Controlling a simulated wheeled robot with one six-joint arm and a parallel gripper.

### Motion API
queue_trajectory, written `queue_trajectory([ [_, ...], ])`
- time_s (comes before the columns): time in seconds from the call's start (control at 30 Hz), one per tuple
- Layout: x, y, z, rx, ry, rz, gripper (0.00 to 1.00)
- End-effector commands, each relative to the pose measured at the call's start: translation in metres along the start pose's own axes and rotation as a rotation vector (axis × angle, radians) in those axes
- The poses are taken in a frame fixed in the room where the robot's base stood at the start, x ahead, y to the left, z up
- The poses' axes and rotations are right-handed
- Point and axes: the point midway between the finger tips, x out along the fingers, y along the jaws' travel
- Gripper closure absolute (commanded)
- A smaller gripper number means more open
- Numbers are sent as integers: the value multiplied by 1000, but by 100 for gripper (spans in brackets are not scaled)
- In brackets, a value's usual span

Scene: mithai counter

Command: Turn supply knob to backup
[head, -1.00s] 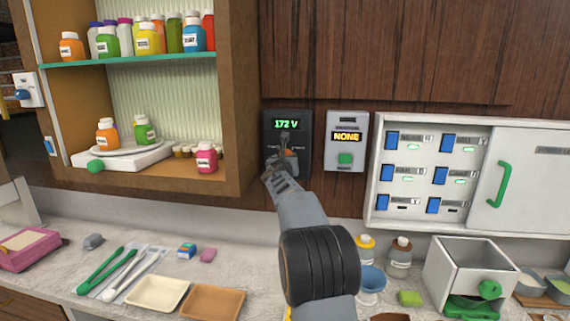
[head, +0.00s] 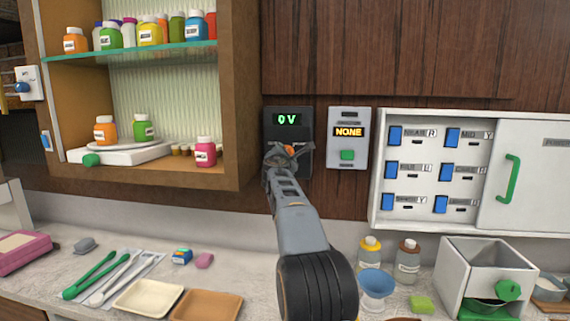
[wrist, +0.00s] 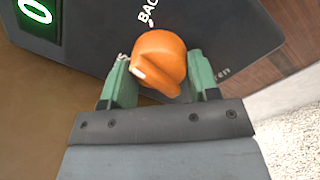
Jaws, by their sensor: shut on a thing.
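The supply knob (wrist: 163,55) is orange with a white mark and sits on a dark wall panel (head: 302,128). The panel's display (head: 288,119) reads 0 V. In the wrist view, my gripper (wrist: 158,78) has its green fingers on both sides of the knob, shut on it. The white mark lies at the knob's lower left in that view. Letters reading "BAC" show above the knob, with partly hidden letters at its left and right. In the head view, my gripper (head: 287,156) covers most of the knob.
A grey box (head: 348,137) reading NONE, with a green button, hangs just right of the panel. A white breaker cabinet (head: 480,205) is farther right. An open wooden shelf (head: 232,100) stands close on the left. The counter below holds tongs, trays and bottles.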

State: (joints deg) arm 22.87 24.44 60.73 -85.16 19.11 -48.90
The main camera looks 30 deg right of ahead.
Motion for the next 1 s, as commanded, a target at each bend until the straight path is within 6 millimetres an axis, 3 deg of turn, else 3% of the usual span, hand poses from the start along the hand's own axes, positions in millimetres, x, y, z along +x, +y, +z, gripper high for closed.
queue_trajectory([
  [0.5, 0, 0, -1, 411, -25, -5, 68],
  [1.0, 0, 2, 0, 558, -34, -7, 68],
])
